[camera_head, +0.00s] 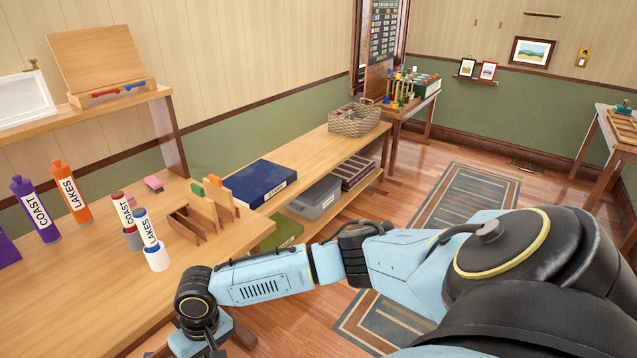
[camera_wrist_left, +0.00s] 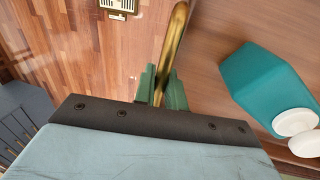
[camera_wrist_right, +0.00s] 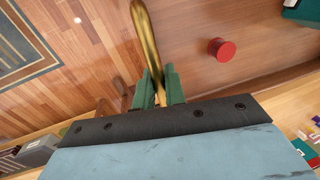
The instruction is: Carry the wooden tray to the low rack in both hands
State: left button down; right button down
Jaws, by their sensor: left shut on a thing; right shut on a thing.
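The wooden tray shows only in part in the wrist views, as a brown wooden surface beside each hand. My left gripper (camera_wrist_left: 162,76) has its green fingers shut around a brass handle (camera_wrist_left: 175,35) beside the tray (camera_wrist_left: 215,40). A teal container (camera_wrist_left: 265,85) and white round pieces (camera_wrist_left: 294,122) are on the tray. My right gripper (camera_wrist_right: 158,78) is shut around another brass handle (camera_wrist_right: 146,35) at the tray (camera_wrist_right: 190,25), near a red round piece (camera_wrist_right: 221,49). The head view shows neither the tray nor the fingertips. A low wooden rack (camera_head: 310,146) with a lower shelf stands along the wall.
The rack holds a blue box (camera_head: 252,186) and a wicker basket (camera_head: 354,120) on top, and a grey box (camera_head: 315,197) below. A wooden table (camera_head: 90,290) with several labelled bottles is at left. The patterned rug (camera_head: 465,195) and wooden floor look clear.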

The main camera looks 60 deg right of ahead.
aim_at(313, 151)
jog(key=z, duration=0.35)
jog(key=k, duration=0.45)
jog(key=z, duration=0.85)
jog(key=k, duration=0.8)
jog(key=z, duration=1.25)
jog(key=i, duration=4.35)
jog(key=u, duration=0.45)
jog(key=i, duration=1.15)
jog(key=u, duration=0.35)
